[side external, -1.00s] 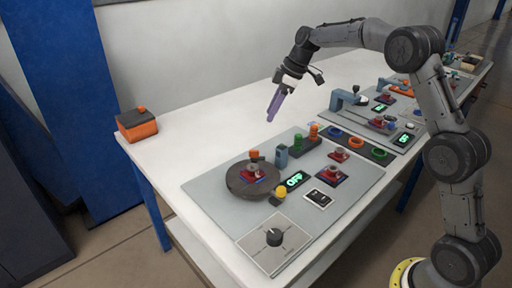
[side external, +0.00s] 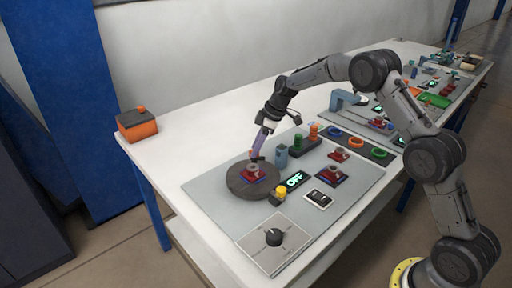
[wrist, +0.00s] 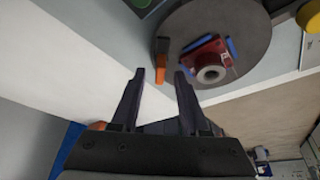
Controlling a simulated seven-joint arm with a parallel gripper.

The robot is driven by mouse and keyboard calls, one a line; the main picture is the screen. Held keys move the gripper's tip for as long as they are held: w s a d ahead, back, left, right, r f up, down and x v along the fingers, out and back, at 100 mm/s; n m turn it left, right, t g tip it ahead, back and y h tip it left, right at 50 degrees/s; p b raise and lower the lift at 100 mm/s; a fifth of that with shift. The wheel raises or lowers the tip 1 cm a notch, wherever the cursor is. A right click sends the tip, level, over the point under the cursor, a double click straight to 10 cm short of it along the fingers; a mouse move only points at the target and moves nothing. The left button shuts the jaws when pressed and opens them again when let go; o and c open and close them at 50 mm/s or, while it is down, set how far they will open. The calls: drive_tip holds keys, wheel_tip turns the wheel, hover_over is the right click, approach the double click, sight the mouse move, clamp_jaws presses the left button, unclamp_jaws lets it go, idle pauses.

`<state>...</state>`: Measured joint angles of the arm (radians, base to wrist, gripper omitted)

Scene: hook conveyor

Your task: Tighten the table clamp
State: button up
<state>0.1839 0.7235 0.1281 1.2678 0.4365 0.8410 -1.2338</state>
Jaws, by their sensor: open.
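A small upright orange piece (wrist: 161,60) stands at the rim of the round dark turntable (side external: 240,186); it looks like the table clamp, though I cannot be sure. The turntable also shows in the wrist view (wrist: 247,25). On it sits a red block with a grey ring (wrist: 208,62), with blue pieces beside it. My gripper (wrist: 161,76) is open, its fingertips just short of the orange piece, which appears between them. In the side view my gripper (side external: 255,152) points down at the back edge of the turntable and mostly hides the orange piece.
A display reading OFF (side external: 295,180) and a yellow button (side external: 281,191) stand right of the turntable. A blue-grey block (side external: 281,157) and green and orange pegs (side external: 297,143) stand close to my gripper's right. A dial panel (side external: 273,240) is in front.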

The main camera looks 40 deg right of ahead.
drive_tip(key=shift+a+f, duration=0.1)
drive_tip(key=shift+f, duration=0.05)
clamp_jaws()
